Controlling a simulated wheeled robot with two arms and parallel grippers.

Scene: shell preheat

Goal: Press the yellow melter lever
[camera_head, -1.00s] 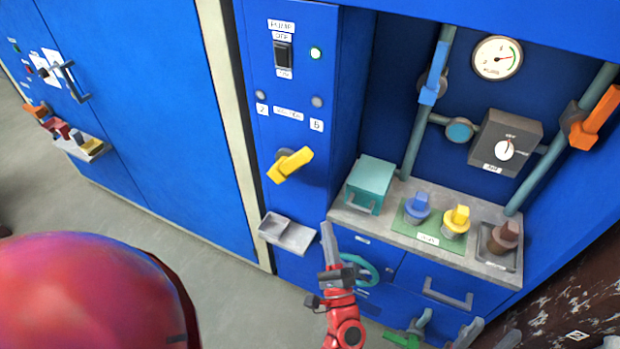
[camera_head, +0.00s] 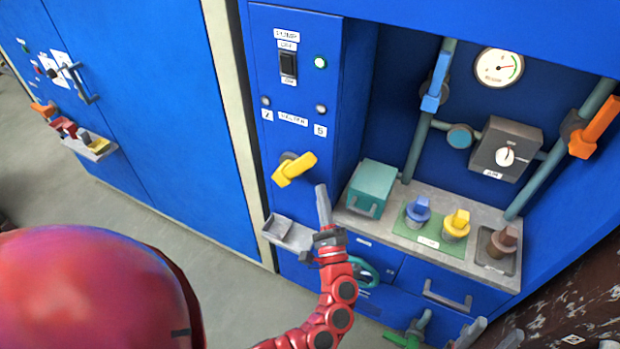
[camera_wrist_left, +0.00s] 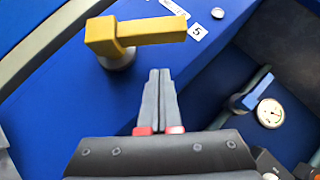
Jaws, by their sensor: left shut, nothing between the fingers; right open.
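The yellow melter lever (camera_head: 295,169) sits on the blue cabinet panel, below the labels 7 and 5, and points up to the right. It also shows in the left wrist view (camera_wrist_left: 150,32), above my fingertips. My left gripper (camera_head: 321,190) is shut and empty, with its fingers pointing up, just below and right of the lever. In the left wrist view its closed fingers (camera_wrist_left: 160,74) appear apart from the lever. My right gripper (camera_head: 488,334) is open and partly in view at the bottom right edge.
A small grey tray (camera_head: 280,232) juts from the panel below the lever. A teal box (camera_head: 370,188) and blue, yellow and brown knobs stand on the counter (camera_head: 385,222) at right. A green valve wheel (camera_head: 366,272) is behind my left arm.

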